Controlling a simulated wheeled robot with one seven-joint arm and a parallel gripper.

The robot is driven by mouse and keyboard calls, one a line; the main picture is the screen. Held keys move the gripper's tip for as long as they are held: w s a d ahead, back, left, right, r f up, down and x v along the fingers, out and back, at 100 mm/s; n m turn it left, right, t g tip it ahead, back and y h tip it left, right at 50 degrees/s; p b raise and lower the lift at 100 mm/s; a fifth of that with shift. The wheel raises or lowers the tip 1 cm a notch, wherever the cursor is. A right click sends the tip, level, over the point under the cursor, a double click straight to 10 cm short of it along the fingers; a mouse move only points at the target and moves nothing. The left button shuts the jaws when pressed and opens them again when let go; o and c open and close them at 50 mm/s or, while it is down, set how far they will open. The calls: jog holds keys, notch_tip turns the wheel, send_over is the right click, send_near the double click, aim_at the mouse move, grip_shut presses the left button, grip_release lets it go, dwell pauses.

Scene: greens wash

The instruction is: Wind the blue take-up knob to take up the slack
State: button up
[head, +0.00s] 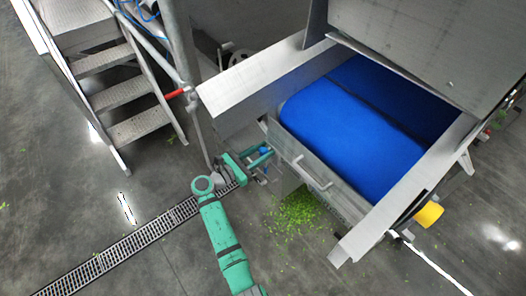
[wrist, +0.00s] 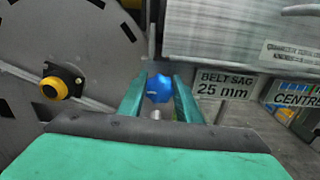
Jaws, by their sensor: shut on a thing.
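The blue take-up knob (wrist: 159,88) sits between the two green fingers of my gripper (wrist: 160,96) in the wrist view. The fingers are shut on it, one at each side. In the head view the knob (head: 264,150) is a small blue spot at my gripper (head: 262,158), beside the near left corner of the conveyor. The wide blue belt (head: 350,135) lies inside the metal frame. A plate reading "BELT SAG 25 mm" (wrist: 224,85) is just right of the knob in the wrist view.
A grey disc with a yellow-ringed black hub (wrist: 54,87) stands left of the knob. Metal steps (head: 110,90) and a red-handled pipe (head: 177,93) are at the upper left. Green scraps (head: 300,212) lie under the conveyor. A floor drain (head: 130,245) crosses open floor at left.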

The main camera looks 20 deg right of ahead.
jog(key=m, duration=0.7)
jog(key=shift+s, duration=0.2)
jog(key=m, duration=0.6)
jog(key=shift+f, duration=0.15)
jog(key=m, duration=0.4)
jog(key=shift+f, duration=0.1)
jog(key=m, duration=0.3)
jog(key=shift+f+m, duration=0.1)
jog(key=shift+m, duration=0.3)
jog(key=m, duration=0.6)
jog(key=shift+f, duration=0.1)
jog(key=shift+m, duration=0.3)
jog(key=o, duration=1)
jog(key=shift+o, duration=0.2)
